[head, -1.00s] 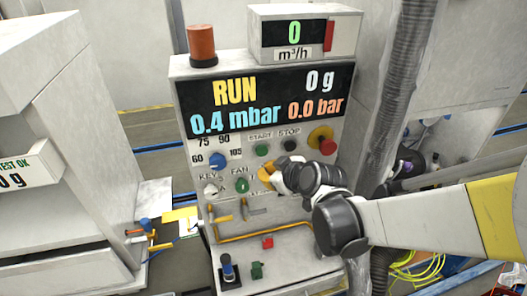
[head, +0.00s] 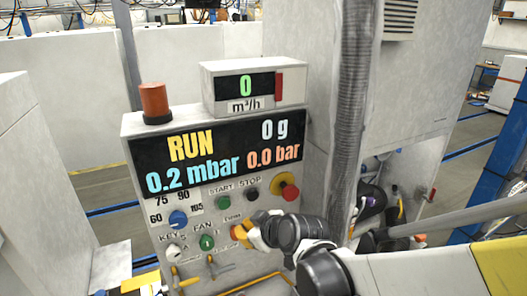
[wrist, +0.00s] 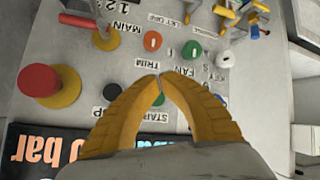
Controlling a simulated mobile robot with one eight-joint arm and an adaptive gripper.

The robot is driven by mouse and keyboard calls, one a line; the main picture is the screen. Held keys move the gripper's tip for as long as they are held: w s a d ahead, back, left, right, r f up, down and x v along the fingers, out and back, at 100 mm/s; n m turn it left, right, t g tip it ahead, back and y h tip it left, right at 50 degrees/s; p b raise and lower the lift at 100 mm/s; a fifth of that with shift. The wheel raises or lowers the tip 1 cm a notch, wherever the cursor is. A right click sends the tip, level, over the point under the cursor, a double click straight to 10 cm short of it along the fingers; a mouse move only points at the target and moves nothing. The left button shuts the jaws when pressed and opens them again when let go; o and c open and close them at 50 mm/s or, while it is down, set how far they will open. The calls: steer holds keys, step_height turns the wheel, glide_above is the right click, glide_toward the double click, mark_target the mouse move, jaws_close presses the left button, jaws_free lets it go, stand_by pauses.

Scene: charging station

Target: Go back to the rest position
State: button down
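My gripper (head: 254,236) is in front of the control panel's lower right part, right of the green FAN knob (head: 207,242). In the wrist view my gripper (wrist: 158,76) has its two yellow fingers meeting at the tips, with nothing held between them. The green START button (wrist: 157,99) shows through the gap behind the fingers. An orange knob (wrist: 153,41) marked TRIM lies beyond the fingertips, apart from them. In the head view my fingers partly cover the panel around this orange knob (head: 238,233).
The panel's display (head: 215,155) reads RUN, 0.2 mbar, 0 g and 0.0 bar. A red stop button on yellow (head: 289,191) sits above my gripper. A grey corrugated hose (head: 350,120) rises close on the right. An orange beacon (head: 153,102) stands on top.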

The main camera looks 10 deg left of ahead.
steer(key=s+d+f+m+h+b, duration=0.2)
steer(key=s+d, duration=0.4)
steer(key=d, duration=0.4)
steer(key=s+d+f+m+h+b, duration=0.2)
steer(key=s+d+f+m+b, duration=0.2)
steer(key=d, duration=0.6)
steer(key=s+d+f+m+h+b, duration=0.2)
steer(key=s+d+m+h+b, duration=0.1)
steer(key=s+d+m+b, duration=0.3)
steer(key=s+d, duration=0.2)
steer(key=d, duration=0.2)
steer(key=shift+d+f+g, duration=0.3)
steer(key=shift+f+g, duration=0.1)
